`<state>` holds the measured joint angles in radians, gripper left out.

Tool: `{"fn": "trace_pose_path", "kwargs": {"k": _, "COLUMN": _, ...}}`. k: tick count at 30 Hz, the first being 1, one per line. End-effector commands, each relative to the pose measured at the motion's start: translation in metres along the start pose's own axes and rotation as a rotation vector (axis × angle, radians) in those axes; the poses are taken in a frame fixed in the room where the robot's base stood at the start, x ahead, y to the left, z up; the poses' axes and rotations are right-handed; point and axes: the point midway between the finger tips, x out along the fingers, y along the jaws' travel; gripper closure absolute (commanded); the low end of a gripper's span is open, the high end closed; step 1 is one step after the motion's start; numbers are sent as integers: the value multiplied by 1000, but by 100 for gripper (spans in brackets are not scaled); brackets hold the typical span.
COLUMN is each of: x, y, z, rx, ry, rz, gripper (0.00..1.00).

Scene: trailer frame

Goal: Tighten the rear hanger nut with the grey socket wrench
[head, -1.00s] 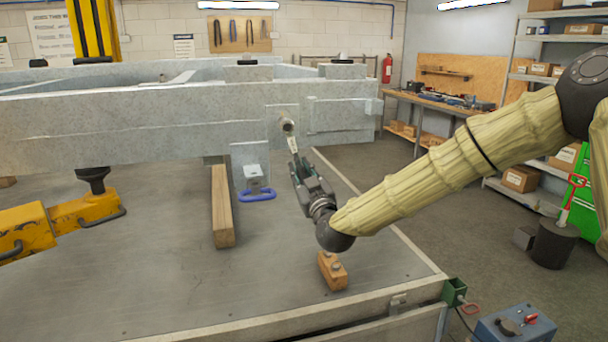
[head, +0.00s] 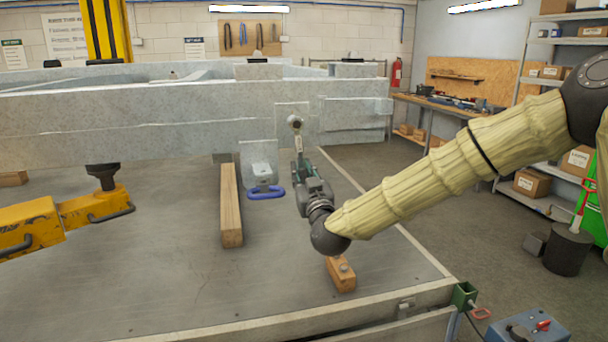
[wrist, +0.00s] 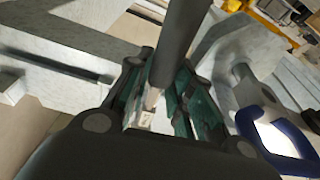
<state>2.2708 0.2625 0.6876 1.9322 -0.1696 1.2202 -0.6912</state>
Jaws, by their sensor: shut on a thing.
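My gripper (head: 302,172) is shut on the grey socket wrench (head: 298,146) and holds it nearly upright against the pale trailer frame. The wrench's round head (head: 294,122) is at the top, in front of a square plate on the frame rail; I cannot tell whether it touches. In the wrist view, a dark bar (wrist: 181,45), apparently the wrench, runs between my green gripper fingers (wrist: 165,105). The rear hanger nut cannot be made out; the wrench head may hide it.
A long wooden beam (head: 231,205) lies on the grey table (head: 150,270), left of my gripper. A small wooden block (head: 341,275) lies below my arm. A yellow jack (head: 75,215) stands at the left. The table between beam and block is clear.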

Motion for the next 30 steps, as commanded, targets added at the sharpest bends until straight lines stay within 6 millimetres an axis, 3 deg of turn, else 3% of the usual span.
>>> {"fn": "trace_pose_path", "kwargs": {"k": 9, "x": 0, "y": -17, "z": 0, "rx": 126, "ry": 2, "rz": 32, "gripper": 100}}
{"fn": "trace_pose_path", "kwargs": {"k": 17, "x": 0, "y": -18, "z": -2, "rx": 135, "ry": 2, "rz": 35, "gripper": 100}}
{"fn": "trace_pose_path", "kwargs": {"k": 30, "x": 0, "y": 4, "z": -1, "rx": -33, "ry": 3, "rz": -8, "gripper": 100}}
